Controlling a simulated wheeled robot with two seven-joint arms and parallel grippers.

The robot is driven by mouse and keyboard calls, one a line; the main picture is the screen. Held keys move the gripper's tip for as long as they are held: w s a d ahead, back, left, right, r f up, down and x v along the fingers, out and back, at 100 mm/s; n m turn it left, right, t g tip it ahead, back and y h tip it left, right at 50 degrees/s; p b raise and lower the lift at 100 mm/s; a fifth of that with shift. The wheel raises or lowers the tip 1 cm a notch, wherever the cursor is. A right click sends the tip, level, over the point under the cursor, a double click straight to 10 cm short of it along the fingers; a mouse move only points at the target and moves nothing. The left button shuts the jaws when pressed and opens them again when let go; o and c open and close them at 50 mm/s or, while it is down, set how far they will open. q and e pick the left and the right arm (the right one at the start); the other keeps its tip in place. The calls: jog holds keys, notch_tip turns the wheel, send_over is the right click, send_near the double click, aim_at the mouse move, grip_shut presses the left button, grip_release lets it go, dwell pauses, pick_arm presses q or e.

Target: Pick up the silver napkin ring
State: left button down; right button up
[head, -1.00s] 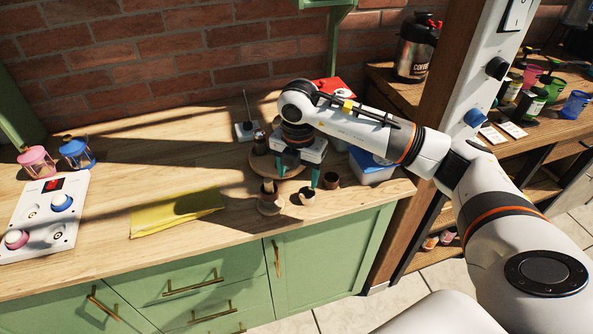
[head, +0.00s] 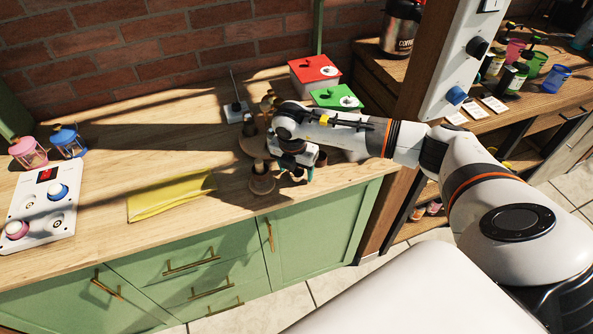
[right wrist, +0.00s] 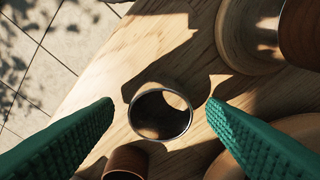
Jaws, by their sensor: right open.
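The silver napkin ring (right wrist: 166,135) stands on the wooden counter, seen from above in the right wrist view as a thin bright rim around a dark inside. My right gripper (right wrist: 160,104) is open, with one green ribbed finger on either side of the ring. Gaps show between the fingertips and the ring, and nothing is held. In the head view my right gripper (head: 296,174) points down near the counter's front edge and largely hides the ring. My left gripper is not in view.
A brown ring (right wrist: 126,160) lies close to the silver one. A round wooden piece (right wrist: 240,40) stands at the upper right of the wrist view. Boxes with red (head: 315,69) and green (head: 336,97) lids stand behind my arm. A yellow cloth (head: 170,195) lies left.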

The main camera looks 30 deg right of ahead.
jog(key=shift+f, duration=0.25)
jog(key=c, duration=1.1)
jog(key=shift+o, duration=0.2)
jog(key=shift+w+r, duration=0.1)
